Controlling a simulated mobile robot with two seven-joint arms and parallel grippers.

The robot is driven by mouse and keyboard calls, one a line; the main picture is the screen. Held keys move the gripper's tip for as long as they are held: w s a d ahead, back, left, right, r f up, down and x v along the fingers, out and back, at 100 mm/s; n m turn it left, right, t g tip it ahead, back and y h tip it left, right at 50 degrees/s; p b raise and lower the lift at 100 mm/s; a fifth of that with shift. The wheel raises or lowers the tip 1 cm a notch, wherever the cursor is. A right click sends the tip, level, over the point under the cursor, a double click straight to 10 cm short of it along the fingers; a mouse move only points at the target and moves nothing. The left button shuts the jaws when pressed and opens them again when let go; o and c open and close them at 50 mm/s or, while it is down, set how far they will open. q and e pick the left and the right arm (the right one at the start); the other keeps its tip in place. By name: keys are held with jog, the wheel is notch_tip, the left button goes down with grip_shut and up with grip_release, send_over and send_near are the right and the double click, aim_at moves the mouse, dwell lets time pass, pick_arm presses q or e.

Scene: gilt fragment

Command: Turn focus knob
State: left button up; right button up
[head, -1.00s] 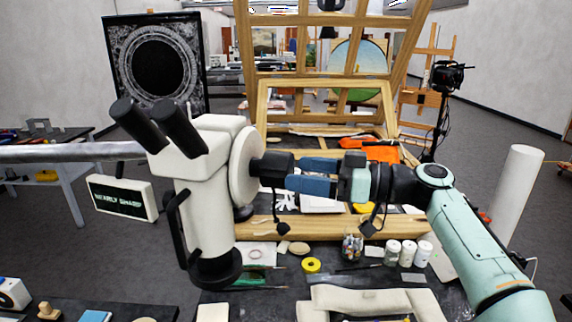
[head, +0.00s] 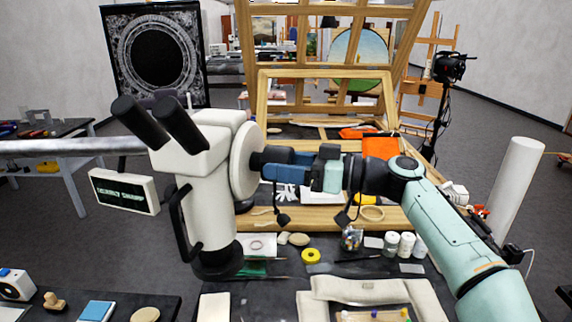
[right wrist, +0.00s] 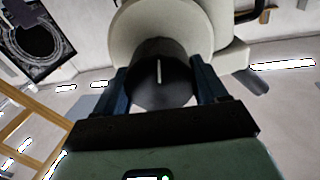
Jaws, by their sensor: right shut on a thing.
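The white microscope (head: 207,205) has black eyepieces and a pale round disc (head: 244,160) on its right side. The black focus knob (head: 258,160) sticks out from that disc. My right gripper (head: 268,166) has its blue fingers shut around the knob from the right. In the right wrist view the knob's dark face (right wrist: 160,88) sits between the two fingers, with a pale line on it running nearly upright. A small sign (head: 124,192) left of the microscope carries green text that looks like "NEARLY SHARP". My left gripper is not in view.
A large wooden frame (head: 322,97) stands behind. White jars (head: 406,244), a yellow tape roll (head: 311,256) and pale padded supports (head: 375,290) lie on the dark table below the arm. A white roll (head: 515,190) stands at the right.

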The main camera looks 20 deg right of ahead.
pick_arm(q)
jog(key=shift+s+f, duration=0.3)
pick_arm(e)
jog(key=shift+m, duration=1.3)
jog(key=o, duration=1)
jog(key=shift+o, duration=0.2)
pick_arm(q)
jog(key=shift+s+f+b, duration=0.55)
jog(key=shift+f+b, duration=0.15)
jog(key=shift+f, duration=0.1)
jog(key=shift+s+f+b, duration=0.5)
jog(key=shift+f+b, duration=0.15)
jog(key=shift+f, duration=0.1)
pick_arm(e)
jog(key=v, duration=1.3)
jog(key=shift+d, duration=0.2)
jog(key=shift+s+r, duration=0.1)
